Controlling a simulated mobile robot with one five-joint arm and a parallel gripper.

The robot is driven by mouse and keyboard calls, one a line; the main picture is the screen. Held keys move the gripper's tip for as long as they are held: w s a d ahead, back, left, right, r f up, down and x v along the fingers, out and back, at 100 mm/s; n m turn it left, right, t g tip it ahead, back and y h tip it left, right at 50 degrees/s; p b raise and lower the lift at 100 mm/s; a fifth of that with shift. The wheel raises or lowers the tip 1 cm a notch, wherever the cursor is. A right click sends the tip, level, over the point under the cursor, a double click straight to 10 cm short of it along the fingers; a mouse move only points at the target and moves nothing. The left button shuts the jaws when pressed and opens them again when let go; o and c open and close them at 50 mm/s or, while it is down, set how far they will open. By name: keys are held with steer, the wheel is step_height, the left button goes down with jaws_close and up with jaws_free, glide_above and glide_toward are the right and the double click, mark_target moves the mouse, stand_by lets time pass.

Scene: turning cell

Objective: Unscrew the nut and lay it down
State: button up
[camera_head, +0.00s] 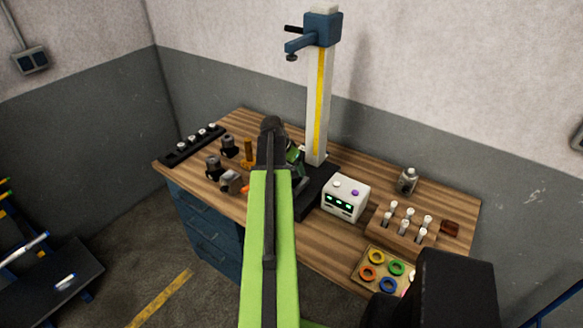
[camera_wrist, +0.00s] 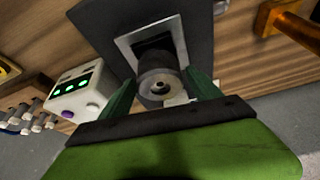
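In the wrist view, a round grey part with a central hole (camera_wrist: 158,88), which looks like the nut, sits at the near end of a dark cylinder (camera_wrist: 155,61). The cylinder stands on a dark plate with a pale square frame (camera_wrist: 124,44). My gripper (camera_wrist: 161,82) has one green finger on each side of the round part. The fingers are apart by about its width; I cannot tell whether they press on it. A small pale piece shows below the round part, partly hidden by the gripper. In the head view my arm hides the nut and most of the gripper.
A white box with green displays (camera_head: 345,197) stands right of the arm, near a tall post (camera_head: 319,105). A rack of pegs (camera_head: 402,231) and a tray of coloured rings (camera_head: 364,254) lie further right. Dark holders (camera_head: 213,166) stand left. Bare wood (camera_head: 255,118) shows at the back left.

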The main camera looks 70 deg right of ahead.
steer(key=c, duration=1.3)
steer(key=n+t, duration=0.1)
steer(key=n, duration=0.2)
steer(key=shift+s+n+t, duration=0.1)
steer(key=shift+n+t, duration=0.2)
steer(key=shift+n, duration=0.1)
steer(key=n+t, duration=0.1)
steer(key=n, duration=0.4)
steer(key=shift+t, duration=0.4)
steer(key=shift+n, duration=0.3)
steer(key=n+t+y, duration=0.1)
steer(key=n, duration=0.2)
steer(key=n+t+y, duration=0.1)
steer(key=n, duration=0.2)
steer(key=shift+d+n, duration=0.1)
steer(key=shift+n, duration=0.2)
steer(key=shift+n+y, duration=0.4)
steer(key=shift+n, duration=0.8)
steer(key=shift+f, duration=0.1)
steer(key=shift+n, duration=0.5)
steer(key=shift+r+p, duration=1)
steer(key=shift+r, duration=0.1)
